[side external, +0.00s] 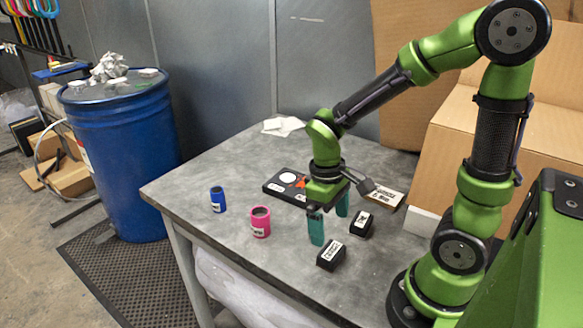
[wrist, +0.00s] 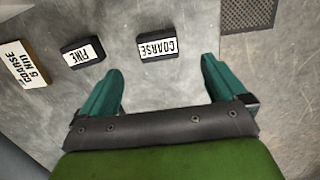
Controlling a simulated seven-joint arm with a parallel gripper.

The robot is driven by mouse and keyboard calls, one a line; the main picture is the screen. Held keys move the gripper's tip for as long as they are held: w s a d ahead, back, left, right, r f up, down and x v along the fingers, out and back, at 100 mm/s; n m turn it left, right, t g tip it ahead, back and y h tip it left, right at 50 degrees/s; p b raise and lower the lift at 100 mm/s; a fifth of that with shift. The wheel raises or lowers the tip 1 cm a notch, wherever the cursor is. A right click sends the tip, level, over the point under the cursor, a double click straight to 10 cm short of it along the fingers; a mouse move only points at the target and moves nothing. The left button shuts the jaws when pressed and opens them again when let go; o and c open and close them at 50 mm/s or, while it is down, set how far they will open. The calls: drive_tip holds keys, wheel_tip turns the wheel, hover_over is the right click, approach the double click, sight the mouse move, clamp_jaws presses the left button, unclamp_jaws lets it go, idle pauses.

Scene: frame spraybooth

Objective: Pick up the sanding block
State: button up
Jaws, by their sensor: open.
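Two small black blocks with white labels lie on the grey table. The one marked COARSE (side external: 331,257) is nearer the table's front edge, and it also shows in the wrist view (wrist: 158,47) with its label upside down. The one marked FINE (side external: 360,224) lies beside it, to the left in the wrist view (wrist: 83,52). My gripper (side external: 330,227) has green fingers pointing down and is open and empty. In the wrist view the COARSE block appears beyond the fingertips (wrist: 162,68), roughly centred on the gap and apart from them.
A brown labelled block (side external: 386,193) lies past FINE. A black tray (side external: 287,186) lies behind my gripper. A pink cup (side external: 260,222) and a blue cup (side external: 217,199) stand to the left. Cardboard boxes (side external: 500,150) stand at right.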

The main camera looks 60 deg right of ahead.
sight(331, 250)
drive_tip(key=f, duration=0.5)
drive_tip(key=s+f, duration=0.1)
drive_tip(key=f, duration=0.2)
drive_tip(key=shift+d, duration=0.15)
drive_tip(key=c, duration=1.2)
drive_tip(key=shift+o, duration=0.2)
drive_tip(key=shift+w, duration=0.1)
wheel_tip(331, 250, up, 10)
